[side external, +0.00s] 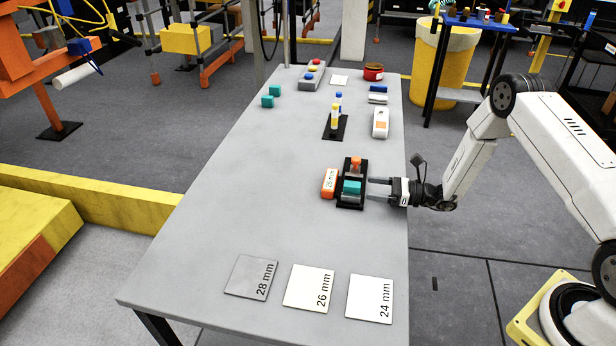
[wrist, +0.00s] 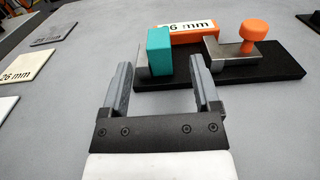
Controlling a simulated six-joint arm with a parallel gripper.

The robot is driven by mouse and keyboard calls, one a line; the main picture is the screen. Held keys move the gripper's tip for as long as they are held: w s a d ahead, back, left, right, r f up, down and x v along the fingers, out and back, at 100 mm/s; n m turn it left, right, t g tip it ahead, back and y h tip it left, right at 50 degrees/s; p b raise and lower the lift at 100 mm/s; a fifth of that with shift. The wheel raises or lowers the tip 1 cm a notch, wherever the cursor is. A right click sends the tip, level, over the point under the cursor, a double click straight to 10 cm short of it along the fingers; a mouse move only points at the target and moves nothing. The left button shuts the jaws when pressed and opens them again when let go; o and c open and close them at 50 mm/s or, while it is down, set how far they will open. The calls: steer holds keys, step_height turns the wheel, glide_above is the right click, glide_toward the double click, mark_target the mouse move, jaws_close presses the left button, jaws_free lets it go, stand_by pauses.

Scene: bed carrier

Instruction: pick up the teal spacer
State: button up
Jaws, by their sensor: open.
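A teal spacer (side external: 351,187) sits on a black carrier base (side external: 350,205) with metal parts and an orange knob (side external: 356,163). In the wrist view the teal spacer (wrist: 159,52) stands upright against a metal plate, ahead of and between the fingertips. My gripper (side external: 378,190) is open and empty, low over the table to the right of the carrier. Its two fingers (wrist: 162,78) in the wrist view point toward the spacer and do not appear to touch it. Two more teal blocks (side external: 267,101) (side external: 274,90) lie at the table's far left.
An orange block (side external: 330,183) marked 26 mm lies just left of the carrier. Flat squares marked 28 mm (side external: 250,277), 26 mm (side external: 308,287) and 24 mm (side external: 369,298) lie in front. A black stand with bottles (side external: 336,126) is behind. The table's left-middle is clear.

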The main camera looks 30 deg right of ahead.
mark_target(352, 184)
steer(key=shift+w+a, duration=0.35)
steer(key=shift+x, duration=2.6)
steer(key=shift+r, duration=0.2)
jaws_close()
